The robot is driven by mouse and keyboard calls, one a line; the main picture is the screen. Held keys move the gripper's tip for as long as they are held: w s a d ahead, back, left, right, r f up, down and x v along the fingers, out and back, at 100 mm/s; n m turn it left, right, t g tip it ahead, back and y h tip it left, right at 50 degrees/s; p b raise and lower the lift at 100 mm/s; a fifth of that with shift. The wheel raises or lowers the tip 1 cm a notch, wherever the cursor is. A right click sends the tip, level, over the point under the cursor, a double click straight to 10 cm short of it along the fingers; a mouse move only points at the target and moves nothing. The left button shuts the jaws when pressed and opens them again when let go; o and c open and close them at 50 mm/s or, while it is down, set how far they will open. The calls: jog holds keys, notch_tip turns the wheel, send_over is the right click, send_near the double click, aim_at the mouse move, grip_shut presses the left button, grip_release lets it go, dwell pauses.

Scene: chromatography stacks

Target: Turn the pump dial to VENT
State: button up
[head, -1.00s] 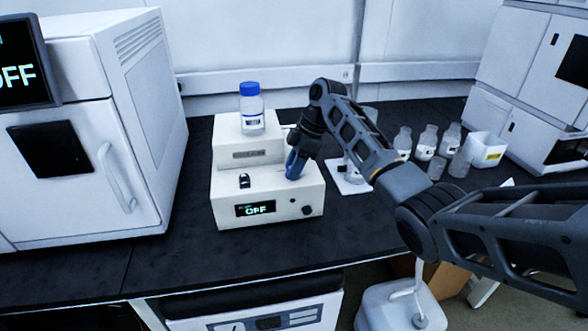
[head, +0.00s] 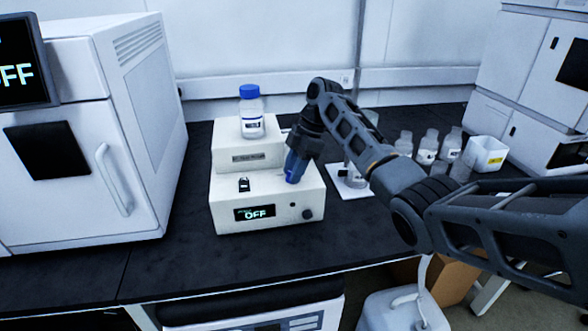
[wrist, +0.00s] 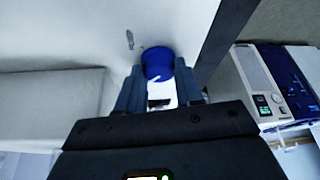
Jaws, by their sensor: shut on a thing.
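The pump (head: 265,200) is a white stepped box on the dark bench, and its front display (head: 254,213) reads OFF. My gripper (head: 293,177) points down at the right part of the pump's lower top face. In the wrist view, a round blue dial (wrist: 157,61) with a white mark lies at the tips of my gripper (wrist: 160,88). The two fingers are shut on the dial, one on each side. In the head view the fingers hide most of the dial. The VENT marking cannot be read in either view.
A blue-capped bottle (head: 251,112) stands on the pump's upper step, close to my wrist. A small black part (head: 244,184) sits on the lower top face. Several clear bottles (head: 427,147) and a white container (head: 486,153) stand to the right. A large white instrument (head: 80,150) is at left.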

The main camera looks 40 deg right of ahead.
jog(key=o, duration=1)
jog(key=shift+o, duration=0.2)
jog(key=b+v, duration=0.1)
jog(key=v, duration=0.6)
jog(key=shift+d+r, duration=0.2)
jog(key=shift+r, duration=0.15)
